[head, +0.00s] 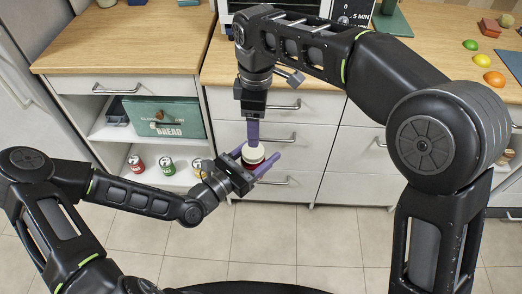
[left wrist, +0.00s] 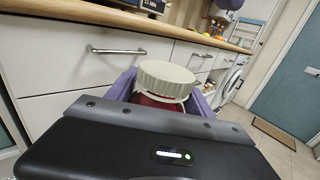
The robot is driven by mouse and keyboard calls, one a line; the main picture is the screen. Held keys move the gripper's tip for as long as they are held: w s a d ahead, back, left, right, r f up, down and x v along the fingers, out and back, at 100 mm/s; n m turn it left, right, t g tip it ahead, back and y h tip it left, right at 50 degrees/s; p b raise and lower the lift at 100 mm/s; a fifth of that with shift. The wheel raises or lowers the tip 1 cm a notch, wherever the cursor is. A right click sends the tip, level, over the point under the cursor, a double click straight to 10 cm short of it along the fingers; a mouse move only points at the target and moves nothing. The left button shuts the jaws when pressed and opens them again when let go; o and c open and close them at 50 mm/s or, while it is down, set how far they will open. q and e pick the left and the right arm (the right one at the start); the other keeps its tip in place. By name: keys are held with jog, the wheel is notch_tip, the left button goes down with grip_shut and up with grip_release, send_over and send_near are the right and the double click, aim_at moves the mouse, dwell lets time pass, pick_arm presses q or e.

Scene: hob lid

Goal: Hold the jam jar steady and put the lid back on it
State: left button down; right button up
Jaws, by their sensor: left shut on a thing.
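The jam jar (head: 252,165) has a red body, mostly hidden in the head view under its cream lid (head: 254,154). My left gripper (head: 258,163) is shut on the jar, with its purple fingers on either side, and holds it in the air in front of the drawers. In the left wrist view the ribbed cream lid (left wrist: 167,78) sits over the red jar (left wrist: 157,102); I cannot tell whether it is fully seated. My right gripper (head: 253,141) points down just above the lid. Its fingers overlap in view, so its opening is hidden.
White drawers (head: 330,150) stand behind the jar under a wooden counter (head: 130,40). An open shelf at left holds a green bread box (head: 165,117) and several cans, one red (head: 136,163). Fruit, including an orange (head: 494,79), lies on the right counter.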

aim_at(253, 150)
jog(key=shift+s+a+r, duration=0.3)
jog(key=shift+s+r, duration=0.15)
jog(key=shift+s, duration=0.2)
jog(key=shift+f, duration=4.05)
jog(key=shift+c, duration=0.2)
jog(key=c, duration=1.4)
jog(key=m, duration=0.4)
jog(key=shift+c, duration=0.2)
jog(key=m, duration=0.7)
jog(key=o, duration=1.6)
